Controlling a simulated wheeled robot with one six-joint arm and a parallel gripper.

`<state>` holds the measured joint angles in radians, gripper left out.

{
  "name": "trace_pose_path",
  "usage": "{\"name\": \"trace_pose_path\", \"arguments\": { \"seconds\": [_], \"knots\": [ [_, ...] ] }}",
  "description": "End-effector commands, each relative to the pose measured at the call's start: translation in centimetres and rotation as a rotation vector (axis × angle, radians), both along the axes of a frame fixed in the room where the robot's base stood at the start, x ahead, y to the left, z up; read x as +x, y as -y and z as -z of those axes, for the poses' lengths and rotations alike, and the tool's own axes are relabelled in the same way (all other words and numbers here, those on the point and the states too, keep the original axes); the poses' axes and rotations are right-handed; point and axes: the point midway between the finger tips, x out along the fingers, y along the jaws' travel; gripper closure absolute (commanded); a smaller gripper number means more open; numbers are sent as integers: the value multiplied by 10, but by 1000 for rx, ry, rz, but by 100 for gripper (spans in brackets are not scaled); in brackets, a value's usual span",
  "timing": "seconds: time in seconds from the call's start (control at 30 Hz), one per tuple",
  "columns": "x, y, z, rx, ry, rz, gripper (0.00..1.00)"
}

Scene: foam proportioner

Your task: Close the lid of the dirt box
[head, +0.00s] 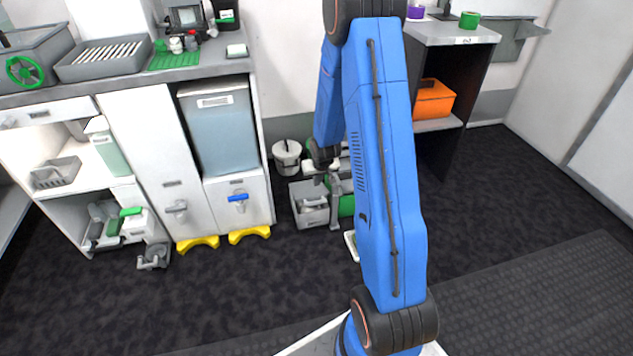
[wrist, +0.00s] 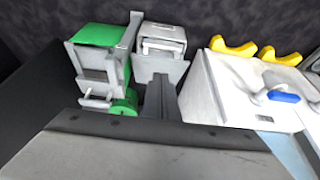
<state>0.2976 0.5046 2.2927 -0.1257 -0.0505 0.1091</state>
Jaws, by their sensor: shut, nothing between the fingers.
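My gripper (wrist: 159,88) is shut and empty, in front of the box in the wrist view. In the head view, my arm hides part of the machine, and the dark wrist end is above and behind the box.
The white cabinet (head: 237,200) with a blue handle (head: 238,198) and yellow feet (head: 249,235) stands close left of the box. A white bucket (head: 287,157) is behind it. A dark shelf with an orange case (head: 433,100) is at right. The floor at front right is clear.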

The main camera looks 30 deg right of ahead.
Motion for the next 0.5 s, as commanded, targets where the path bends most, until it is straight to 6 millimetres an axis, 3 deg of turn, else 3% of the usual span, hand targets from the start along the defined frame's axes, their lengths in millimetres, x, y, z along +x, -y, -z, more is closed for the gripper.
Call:
{"name": "trace_pose_path", "arguments": {
  "seconds": [0.5],
  "knots": [
    [26,7,67,1,-1,1,100]
  ]
}}
